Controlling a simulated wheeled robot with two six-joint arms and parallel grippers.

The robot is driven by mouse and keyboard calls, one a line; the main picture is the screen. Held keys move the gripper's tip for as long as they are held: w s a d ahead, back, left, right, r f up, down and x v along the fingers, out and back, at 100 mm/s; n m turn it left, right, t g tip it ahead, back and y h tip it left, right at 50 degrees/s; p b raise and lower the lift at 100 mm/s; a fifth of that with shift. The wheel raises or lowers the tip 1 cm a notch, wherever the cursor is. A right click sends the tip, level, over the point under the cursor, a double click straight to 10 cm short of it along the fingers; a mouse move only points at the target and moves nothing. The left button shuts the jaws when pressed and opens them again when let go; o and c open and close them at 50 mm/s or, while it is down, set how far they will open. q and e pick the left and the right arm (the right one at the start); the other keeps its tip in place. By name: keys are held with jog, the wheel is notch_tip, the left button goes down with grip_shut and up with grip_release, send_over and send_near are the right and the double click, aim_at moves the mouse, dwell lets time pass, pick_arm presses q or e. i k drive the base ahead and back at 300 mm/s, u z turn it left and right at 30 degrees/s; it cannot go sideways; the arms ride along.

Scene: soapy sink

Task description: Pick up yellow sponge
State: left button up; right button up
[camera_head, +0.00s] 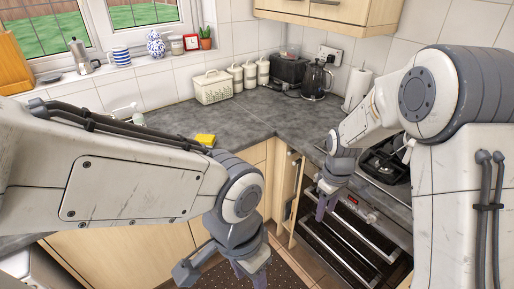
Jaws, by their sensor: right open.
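The yellow sponge (205,140) lies on the dark grey worktop, just beyond my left arm, whose upper edge passes close in front of it in the picture. My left gripper (222,274) hangs low at the bottom of the view, in front of the cabinets and well below the sponge. Its fingers run near the lower picture edge, so its opening is unclear. My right gripper (322,205) is open and empty, pointing down in front of the oven, to the right of the sponge and apart from it.
A white basket (212,87), white canisters (250,74), a black toaster (288,72) and a kettle (316,80) stand at the back of the worktop (245,118). The worktop right of the sponge is clear. A hob (385,165) is at right. My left arm hides most of the sink area.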

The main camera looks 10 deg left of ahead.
aim_at(210, 140)
jog(key=z, duration=0.5)
jog(key=i, duration=1.05)
jog(key=u, duration=1.15)
jog(key=i, duration=0.8)
jog(key=u, duration=0.85)
